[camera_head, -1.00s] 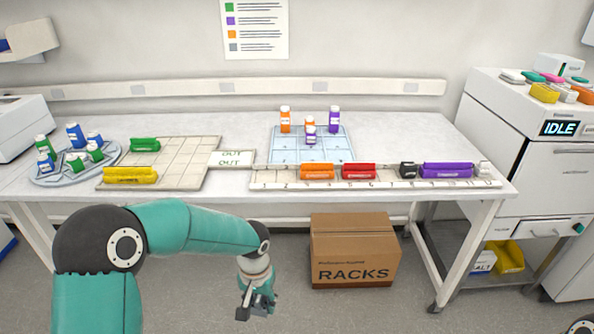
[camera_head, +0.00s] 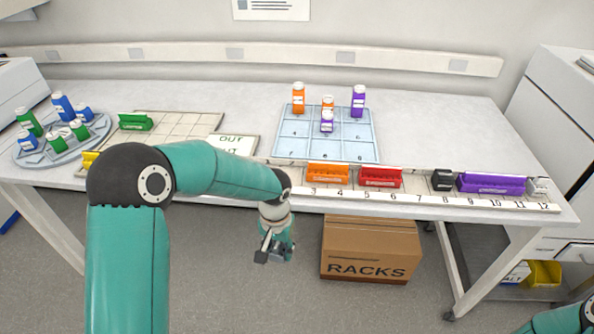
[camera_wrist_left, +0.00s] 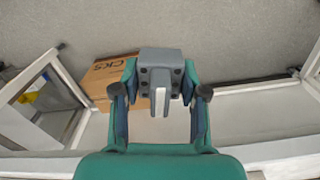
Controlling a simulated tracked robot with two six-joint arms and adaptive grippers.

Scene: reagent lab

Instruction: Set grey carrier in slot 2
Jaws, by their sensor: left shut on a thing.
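My left gripper (camera_head: 274,247) hangs in front of the bench's front edge, below the numbered rail. It is shut on the grey carrier (camera_head: 262,256). The left wrist view shows the grey carrier (camera_wrist_left: 160,60) between the two fingers (camera_wrist_left: 160,98), with a pale strip along it. The numbered rail (camera_head: 415,186) runs along the bench's front right edge. An orange carrier (camera_head: 327,175) sits at slots 3 and 4. The mark of slot 2, just left of it, is hidden behind my left arm. My right gripper is out of view.
On the rail stand a red carrier (camera_head: 380,178), a black block (camera_head: 442,180), a purple carrier (camera_head: 490,184) and a white block (camera_head: 540,186). A blue tray (camera_head: 290,142) with bottles stands behind. A cardboard box (camera_head: 370,250) is on the floor below.

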